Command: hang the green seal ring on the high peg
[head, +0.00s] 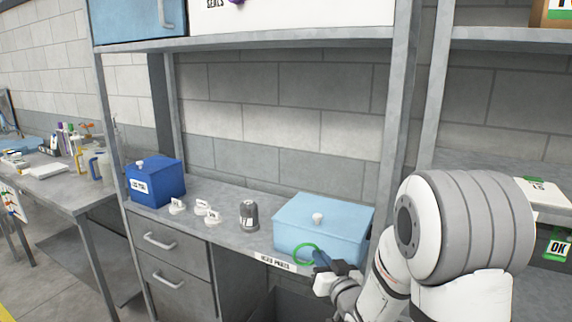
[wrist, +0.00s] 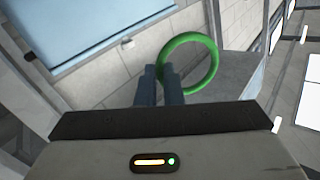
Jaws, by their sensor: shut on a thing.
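The green seal ring (head: 295,252) is a thin hoop held in my gripper (head: 318,258) in the head view. It appears in front of the light blue lidded box. In the wrist view the green ring (wrist: 215,62) stands out to the right of my two dark fingers (wrist: 161,70), which are shut on its left edge. The lower end of a white board (head: 310,10) with "SEALS" lettering is at the top of the head view, with a bit of something purple on it. The high peg cannot be made out in either view.
A shelf edge (head: 260,40) runs across under the board, between metal uprights. The wall space between shelf and counter is open.

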